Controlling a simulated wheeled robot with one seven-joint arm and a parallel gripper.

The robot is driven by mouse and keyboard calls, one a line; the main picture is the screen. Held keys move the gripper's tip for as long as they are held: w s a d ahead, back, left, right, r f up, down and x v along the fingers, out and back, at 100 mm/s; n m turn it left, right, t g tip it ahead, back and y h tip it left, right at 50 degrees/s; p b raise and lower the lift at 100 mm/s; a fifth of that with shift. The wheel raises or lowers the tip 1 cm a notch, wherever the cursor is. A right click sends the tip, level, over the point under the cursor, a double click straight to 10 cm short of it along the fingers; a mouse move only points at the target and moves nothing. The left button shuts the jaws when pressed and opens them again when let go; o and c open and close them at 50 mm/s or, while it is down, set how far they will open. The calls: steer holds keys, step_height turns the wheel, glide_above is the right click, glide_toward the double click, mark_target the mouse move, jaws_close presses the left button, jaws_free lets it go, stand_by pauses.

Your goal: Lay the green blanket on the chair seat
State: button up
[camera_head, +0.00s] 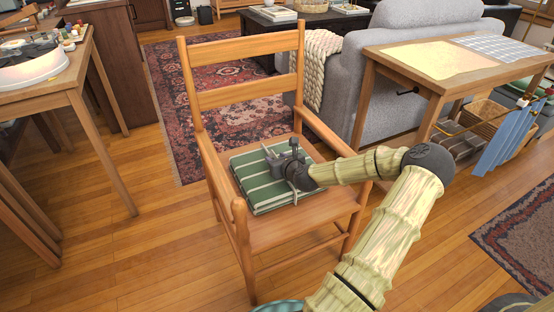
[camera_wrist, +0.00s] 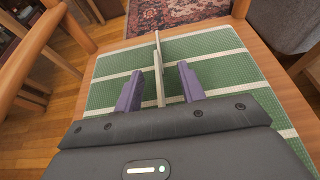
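The green blanket (camera_head: 262,184), folded into a square with pale stripes, lies flat on the wooden chair seat (camera_head: 283,229). It also fills the middle of the wrist view (camera_wrist: 215,76), with the chair seat (camera_wrist: 262,45) showing along its right side. My gripper (camera_head: 283,168) is low over the blanket; whether it touches is unclear. In the wrist view my gripper (camera_wrist: 160,88) has its two purple fingers apart. A thin pale strip (camera_wrist: 158,68) stands between them, with gaps on both sides; I cannot tell what it is. My gripper hides part of the blanket.
The chair's armrests (camera_head: 217,172) and slatted back (camera_head: 245,72) border the seat. A wooden table (camera_head: 78,80) stands left. A grey sofa (camera_head: 395,45) with a knitted throw (camera_head: 320,62) and a side table (camera_head: 402,83) stand right. Wood floor (camera_head: 135,255) is open at front left.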

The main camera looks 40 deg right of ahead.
steer(key=shift+r, duration=0.15)
steer(key=shift+s+a+r, duration=0.1)
steer(key=shift+s+r, duration=0.05)
steer(key=shift+s, duration=0.2)
steer(key=p+v, duration=0.4)
steer(key=v, duration=0.6)
steer(key=shift+s+r+p, duration=0.1)
steer(key=shift+p, duration=0.3)
steer(key=shift+s+a, duration=0.15)
steer(key=shift+s, duration=0.35)
